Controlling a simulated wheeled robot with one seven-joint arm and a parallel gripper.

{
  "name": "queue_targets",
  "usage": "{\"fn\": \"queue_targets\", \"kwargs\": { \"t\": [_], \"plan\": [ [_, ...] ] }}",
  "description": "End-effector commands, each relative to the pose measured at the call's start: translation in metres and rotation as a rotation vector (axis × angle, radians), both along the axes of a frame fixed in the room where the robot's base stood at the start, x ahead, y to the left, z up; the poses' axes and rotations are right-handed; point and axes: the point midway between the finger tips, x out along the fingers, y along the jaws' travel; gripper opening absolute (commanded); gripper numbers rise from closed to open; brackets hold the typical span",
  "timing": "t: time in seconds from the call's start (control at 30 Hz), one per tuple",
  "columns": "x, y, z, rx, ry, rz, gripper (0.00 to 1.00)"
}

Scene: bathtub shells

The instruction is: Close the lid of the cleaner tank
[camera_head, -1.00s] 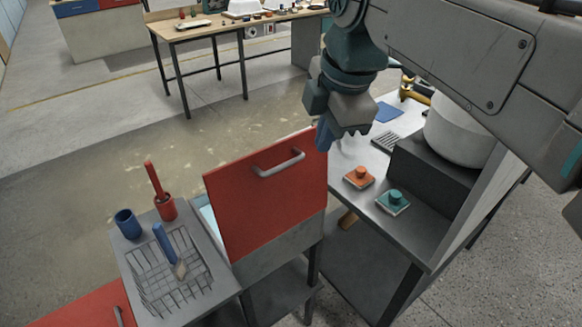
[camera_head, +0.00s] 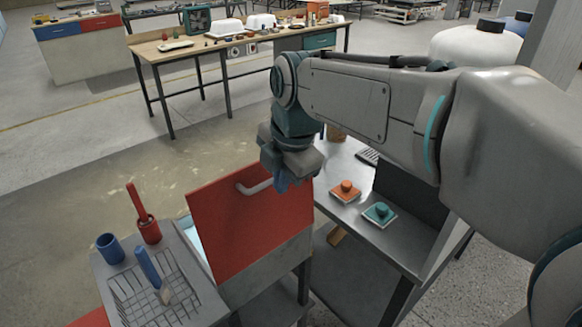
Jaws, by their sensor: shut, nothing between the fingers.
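The cleaner tank (camera_head: 265,277) is a grey box on a dark stand. Its red lid (camera_head: 235,230) stands raised, with a grey bar handle (camera_head: 254,187) near its upper edge. A strip of pale blue shows inside the tank at the lid's left edge. My gripper (camera_head: 283,184) points down at the lid's upper right, beside the right end of the handle.
A drainer table (camera_head: 195,308) at left holds a blue cup (camera_head: 110,248), a red cup (camera_head: 148,231) with a red-handled tool and a blue-handled brush (camera_head: 150,268). A grey bench at right holds orange (camera_head: 345,191) and teal (camera_head: 380,214) blocks. Open floor lies behind the lid.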

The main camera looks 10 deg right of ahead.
Motion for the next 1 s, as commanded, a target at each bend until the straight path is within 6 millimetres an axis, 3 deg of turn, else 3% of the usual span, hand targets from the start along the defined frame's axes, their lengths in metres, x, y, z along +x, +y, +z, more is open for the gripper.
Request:
{"fn": "queue_targets", "kwargs": {
  "t": [0.2, 0.77, 1.0],
  "plan": [
    [0.014, 0.009, -0.005, -0.001, 0.001, 0.000, 0.00],
    [0.018, 0.011, -0.004, -0.006, 0.008, -0.003, 0.00],
    [0.031, 0.013, 0.002, -0.046, 0.069, -0.023, 0.00]
  ]
}}
